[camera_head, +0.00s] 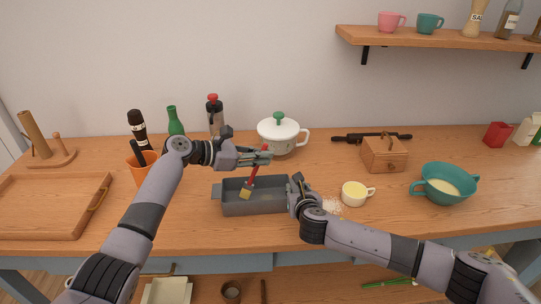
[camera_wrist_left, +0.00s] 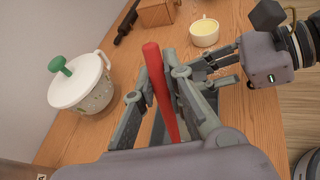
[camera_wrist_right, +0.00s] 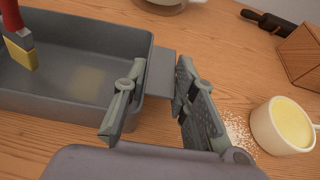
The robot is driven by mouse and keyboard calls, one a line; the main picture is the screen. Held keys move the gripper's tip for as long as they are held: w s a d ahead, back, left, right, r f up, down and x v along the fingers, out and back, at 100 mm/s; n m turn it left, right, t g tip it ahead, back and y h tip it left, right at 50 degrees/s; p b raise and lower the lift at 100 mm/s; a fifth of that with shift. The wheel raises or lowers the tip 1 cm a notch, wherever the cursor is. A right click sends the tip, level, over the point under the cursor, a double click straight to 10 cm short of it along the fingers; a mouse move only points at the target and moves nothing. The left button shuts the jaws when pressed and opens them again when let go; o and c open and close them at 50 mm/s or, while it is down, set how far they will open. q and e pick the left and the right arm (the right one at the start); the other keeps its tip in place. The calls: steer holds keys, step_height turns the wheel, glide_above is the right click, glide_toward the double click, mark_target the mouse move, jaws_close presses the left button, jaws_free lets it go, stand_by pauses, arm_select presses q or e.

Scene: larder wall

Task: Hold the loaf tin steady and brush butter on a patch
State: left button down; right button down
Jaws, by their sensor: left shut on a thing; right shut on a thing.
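The grey loaf tin (camera_head: 264,208) stands on the wooden counter in the middle of the head view. A pale yellow patch (camera_wrist_right: 88,80) shows on its floor in the right wrist view. My left gripper (camera_head: 262,155) is shut on the red handle of the brush (camera_wrist_left: 158,85), above the tin. The brush's yellow bristles (camera_wrist_right: 21,53) point down inside the tin, left of the patch; I cannot tell whether they touch the floor. My right gripper (camera_wrist_right: 152,82) is shut on the tab at the tin's right end. The tin's near left part is outside the right wrist view.
A cup of yellow butter (camera_head: 354,194) stands right of the tin, with white crumbs (camera_head: 331,205) beside it. A white lidded pot (camera_head: 279,137) is behind the tin. A wooden box (camera_head: 384,155) and teal bowl (camera_head: 446,187) are further right; a tray (camera_head: 52,207) lies left.

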arm_select(q)
steer(key=shift+a, duration=0.8)
steer(key=shift+a+r, duration=0.2)
steer(key=shift+r, duration=0.05)
step_height(320, 180, up, 6)
steer(key=shift+s+d+r, duration=0.1)
stand_by(0.6)
